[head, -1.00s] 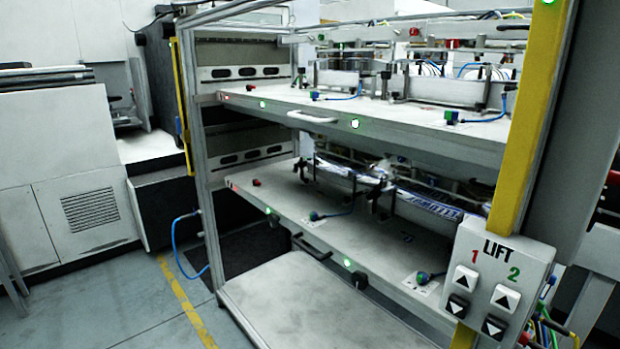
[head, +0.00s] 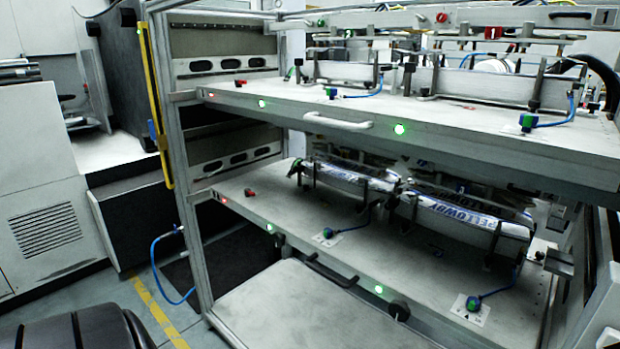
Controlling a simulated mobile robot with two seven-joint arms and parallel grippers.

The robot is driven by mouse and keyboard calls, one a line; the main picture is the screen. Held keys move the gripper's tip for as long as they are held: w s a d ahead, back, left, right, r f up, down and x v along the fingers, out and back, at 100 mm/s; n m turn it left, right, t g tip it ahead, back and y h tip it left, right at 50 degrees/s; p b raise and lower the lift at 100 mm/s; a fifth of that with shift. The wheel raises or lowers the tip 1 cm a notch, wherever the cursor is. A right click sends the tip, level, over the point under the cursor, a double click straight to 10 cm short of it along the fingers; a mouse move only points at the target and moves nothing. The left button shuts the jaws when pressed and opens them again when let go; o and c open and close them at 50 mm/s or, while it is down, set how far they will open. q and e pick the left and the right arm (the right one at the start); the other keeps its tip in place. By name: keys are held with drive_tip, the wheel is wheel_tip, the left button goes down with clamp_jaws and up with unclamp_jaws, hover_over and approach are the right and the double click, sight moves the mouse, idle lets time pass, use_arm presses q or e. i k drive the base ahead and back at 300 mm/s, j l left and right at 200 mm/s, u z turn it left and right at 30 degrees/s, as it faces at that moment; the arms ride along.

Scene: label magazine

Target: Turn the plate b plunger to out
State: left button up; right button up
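Two plates stand one above the other in a metal frame: an upper plate (head: 470,145) and a lower plate (head: 300,250). No letter that marks plate b is readable. A round black knob (head: 398,310) sits on the front edge of the lower plate, right of a green light; it may be the plunger, but I cannot tell whether it is in or out. Neither of my grippers is in view.
A white handle (head: 338,121) juts from the upper plate, a black handle (head: 332,275) from the lower one. Label rolls (head: 455,218) and blue-hosed fittings (head: 328,233) occupy the lower plate. A bare pale surface (head: 290,310) lies below. A yellow bar (head: 155,100) stands at the left.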

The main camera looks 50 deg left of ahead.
sight(248, 192)
drive_tip(key=j+z, duration=0.15)
drive_tip(key=j, duration=0.25)
drive_tip(key=k+j+z, duration=0.15)
drive_tip(key=j, duration=0.25)
drive_tip(key=j+z, duration=0.15)
drive_tip(key=j, duration=0.3)
drive_tip(key=k+j+z, duration=0.2)
drive_tip(key=j, duration=0.15)
drive_tip(key=k+j+z, duration=0.15)
drive_tip(key=j, duration=0.25)
